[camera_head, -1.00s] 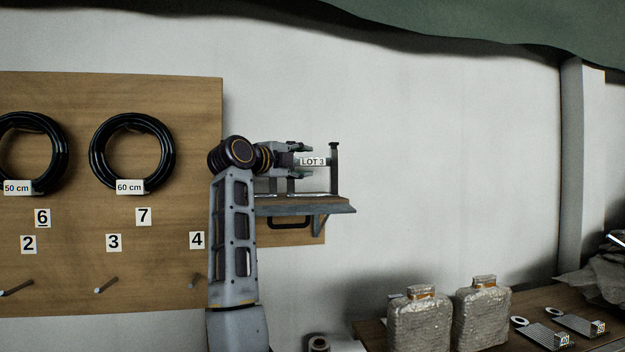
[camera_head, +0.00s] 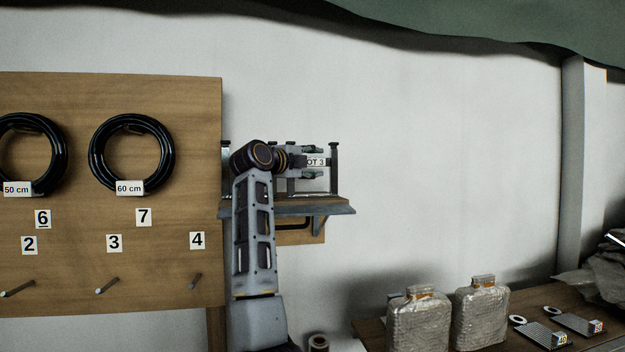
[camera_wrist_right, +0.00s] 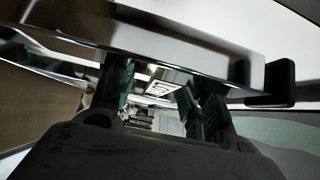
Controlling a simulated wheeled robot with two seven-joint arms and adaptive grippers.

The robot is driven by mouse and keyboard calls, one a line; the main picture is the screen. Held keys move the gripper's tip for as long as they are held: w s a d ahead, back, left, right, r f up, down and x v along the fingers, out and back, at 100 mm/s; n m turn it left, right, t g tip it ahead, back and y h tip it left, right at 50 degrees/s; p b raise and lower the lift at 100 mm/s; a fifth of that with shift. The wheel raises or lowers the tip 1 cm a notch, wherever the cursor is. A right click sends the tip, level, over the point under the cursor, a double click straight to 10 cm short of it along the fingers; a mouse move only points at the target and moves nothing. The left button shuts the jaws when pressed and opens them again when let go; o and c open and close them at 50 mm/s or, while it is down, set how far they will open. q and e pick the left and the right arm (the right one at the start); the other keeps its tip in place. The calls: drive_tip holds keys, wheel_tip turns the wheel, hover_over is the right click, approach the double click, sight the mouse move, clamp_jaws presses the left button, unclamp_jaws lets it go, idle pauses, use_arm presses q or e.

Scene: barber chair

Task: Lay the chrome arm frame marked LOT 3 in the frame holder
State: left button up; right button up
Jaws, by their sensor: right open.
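The LOT 3 tag (camera_head: 316,162) shows between the fingers of my right gripper (camera_head: 318,163), its left letter covered. The gripper is open around the tag, above a wall shelf (camera_head: 310,209) with dark upright posts (camera_head: 334,165). In the right wrist view a bright chrome bar (camera_wrist_right: 150,38) of the arm frame crosses above the open fingers (camera_wrist_right: 160,95), and a white tag (camera_wrist_right: 160,86) shows between them. I cannot tell whether the fingers touch the frame or how it rests among the posts. My left gripper is out of view.
A wooden board (camera_head: 70,260) with black hose coils (camera_head: 132,153), numbers and pegs is left of the shelf. A black handle (camera_head: 293,225) is under the shelf. Two wrapped bottles (camera_head: 418,322) stand on a table at lower right. The wall right of the shelf is clear.

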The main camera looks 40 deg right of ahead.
drive_tip(key=shift+w+d, duration=0.1)
drive_tip(key=shift+d, duration=0.15)
drive_tip(key=shift+c, duration=0.5)
clamp_jaws()
drive_tip(key=shift+r, duration=0.1)
